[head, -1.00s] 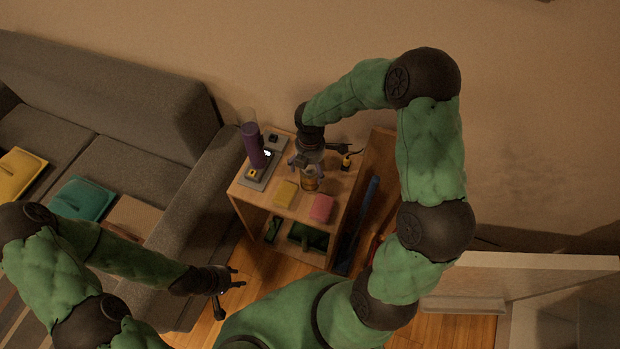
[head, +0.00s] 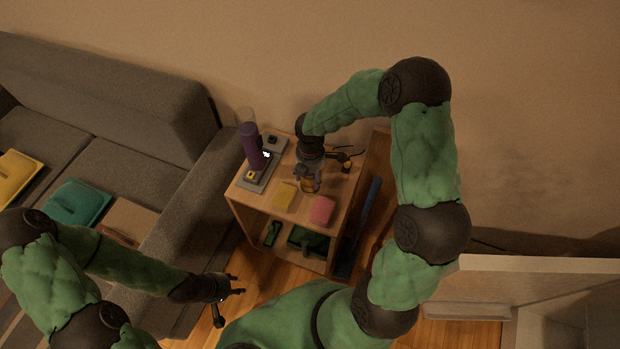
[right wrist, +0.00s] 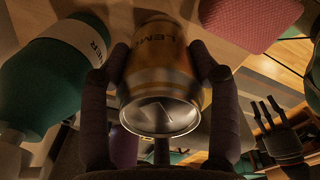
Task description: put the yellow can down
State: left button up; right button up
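The yellow can (right wrist: 165,75) with a silver end and dark lettering sits between the fingers of my right gripper (right wrist: 165,95) in the right wrist view. Both fingers appear to press its sides. In the head view my right gripper (head: 309,175) is over the small wooden table (head: 262,203), largely covering the can (head: 308,186). I cannot tell whether the can touches the tabletop. My left gripper (head: 236,284) is open and empty, low in front of the table, and also shows in the right wrist view (right wrist: 277,125).
A dark small item (head: 346,164) lies right of the gripper. In the right wrist view a green bottle (right wrist: 45,85) is close at left. A grey sofa (head: 100,110) stands left.

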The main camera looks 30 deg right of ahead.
jog(key=shift+c, duration=0.9)
jog(key=shift+r+p, duration=0.6)
jog(key=shift+r, duration=0.15)
notch_tip(320, 180, up, 2)
jog(key=shift+r+p, duration=0.1)
jog(key=shift+p, duration=0.65)
jog(key=s+a+r+p, duration=0.2)
jog(key=s+a+r, duration=0.1)
jog(key=s, duration=0.3)
jog(key=s+a+r+p, duration=0.3)
jog(key=s+a+r, duration=0.1)
jog(key=s+r, duration=0.2)
jog(key=shift+r, duration=0.15)
jog(key=shift+s, duration=0.1)
